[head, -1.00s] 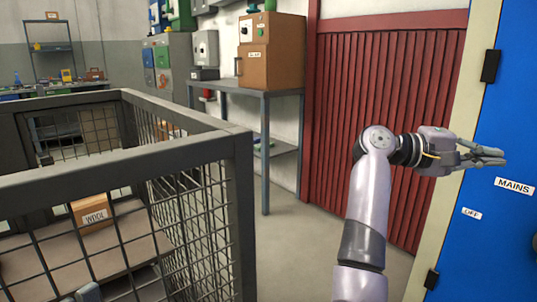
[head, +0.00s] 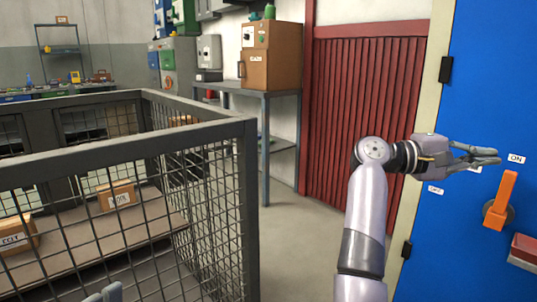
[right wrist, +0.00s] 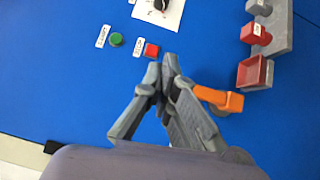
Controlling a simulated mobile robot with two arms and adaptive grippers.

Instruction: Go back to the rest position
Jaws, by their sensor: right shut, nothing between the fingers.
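My right gripper (head: 490,156) is at the right in the head view, its fingers shut and empty in front of the blue panel (head: 470,90). In the right wrist view the gripper (right wrist: 163,65) shows closed fingers over the blue panel, close to an orange handle (right wrist: 218,98) in the picture. Whether the fingers touch the handle cannot be told. In the head view the orange handle (head: 501,200) is below and right of the fingertips. Grey tips at the bottom edge look like my left gripper (head: 105,294); most of it is cut off.
A wire mesh cage (head: 250,200) with cardboard boxes (head: 116,196) fills the left. A red slatted door (head: 360,110) and a grey table (head: 275,92) stand behind. The floor (head: 290,240) between cage and panel is clear. Green (right wrist: 116,39) and red (right wrist: 151,50) buttons are on the panel.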

